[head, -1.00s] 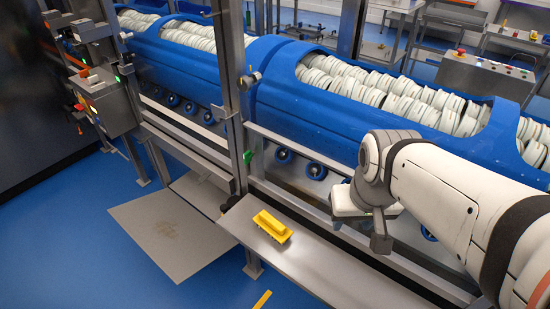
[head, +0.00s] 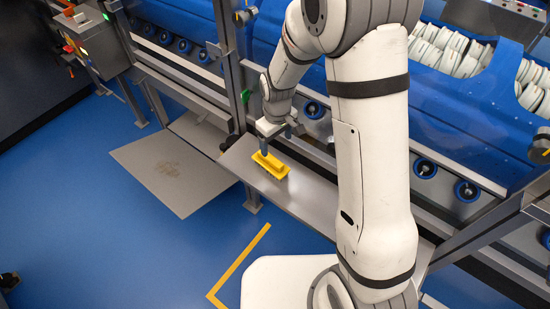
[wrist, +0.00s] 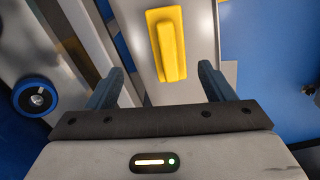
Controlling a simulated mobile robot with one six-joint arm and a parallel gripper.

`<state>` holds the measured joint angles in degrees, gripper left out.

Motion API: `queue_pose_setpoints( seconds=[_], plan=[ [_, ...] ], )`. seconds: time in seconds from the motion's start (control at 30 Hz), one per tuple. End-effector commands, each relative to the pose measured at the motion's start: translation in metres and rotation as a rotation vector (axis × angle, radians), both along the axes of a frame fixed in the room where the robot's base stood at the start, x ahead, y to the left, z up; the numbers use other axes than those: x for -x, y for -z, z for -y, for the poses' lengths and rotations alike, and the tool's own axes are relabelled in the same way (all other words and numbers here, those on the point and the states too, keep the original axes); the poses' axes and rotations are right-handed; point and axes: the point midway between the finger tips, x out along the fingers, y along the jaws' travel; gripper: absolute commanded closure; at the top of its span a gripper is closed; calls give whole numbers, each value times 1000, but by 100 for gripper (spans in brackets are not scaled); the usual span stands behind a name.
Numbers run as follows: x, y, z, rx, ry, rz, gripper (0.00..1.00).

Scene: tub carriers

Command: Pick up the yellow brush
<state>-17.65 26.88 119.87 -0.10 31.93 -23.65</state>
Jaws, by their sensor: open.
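The yellow brush (head: 271,165) lies on a grey metal shelf (head: 310,202) near the shelf's left end. In the wrist view the brush (wrist: 168,45) lies lengthwise, ahead of the fingertips and roughly between their lines. My gripper (head: 267,150) is just above the brush, pointing down, close to its upper left part. In the wrist view my gripper (wrist: 162,78) has its two blue-grey fingers wide apart with nothing between them. Whether a finger touches the brush cannot be told.
Blue tub carriers (head: 400,130) with white round pieces (head: 455,50) run behind the shelf. A metal post (head: 229,65) stands close left of my gripper. A grey floor plate (head: 170,175) lies left. Blue rollers (head: 425,168) line the frame. Blue floor in front is open.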

Motion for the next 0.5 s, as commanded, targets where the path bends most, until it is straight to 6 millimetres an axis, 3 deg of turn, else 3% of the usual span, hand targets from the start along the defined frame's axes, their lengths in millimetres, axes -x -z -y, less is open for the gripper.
queue_pose_setpoints(
  seconds=[0.1,0.5],
  plan=[
    [-4,22,-11,6,-51,-17,25],
    [-6,63,-18,8,-85,-25,25]
  ],
)
